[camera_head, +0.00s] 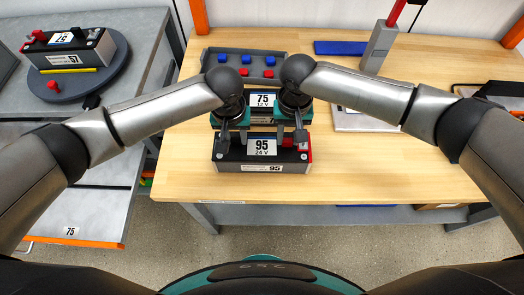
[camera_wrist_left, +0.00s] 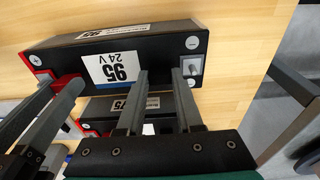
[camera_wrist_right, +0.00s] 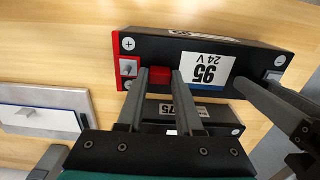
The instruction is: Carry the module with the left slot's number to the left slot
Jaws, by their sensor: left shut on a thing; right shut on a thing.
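A black module marked 95 (camera_head: 232,151), with a red right end, is at the front of the wooden table. My left gripper (camera_head: 234,138) is closed at its left end, where the post is hidden between the fingers. My right gripper (camera_head: 290,138) is shut on its red post (camera_wrist_right: 160,72). I cannot tell whether the module is clear of the table. A module marked 75 (camera_head: 262,100) is just behind it, partly hidden by my grippers; its front label shows in the left wrist view (camera_wrist_left: 140,103).
A round turntable (camera_head: 110,73) on the grey bench (camera_head: 140,25) holds a module marked 57 (camera_head: 72,58). Behind the modules is a grey tray (camera_head: 211,55) with blue and red pieces. A grey stand with a red handle (camera_head: 378,48) is at back right. A floor gap separates bench and table.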

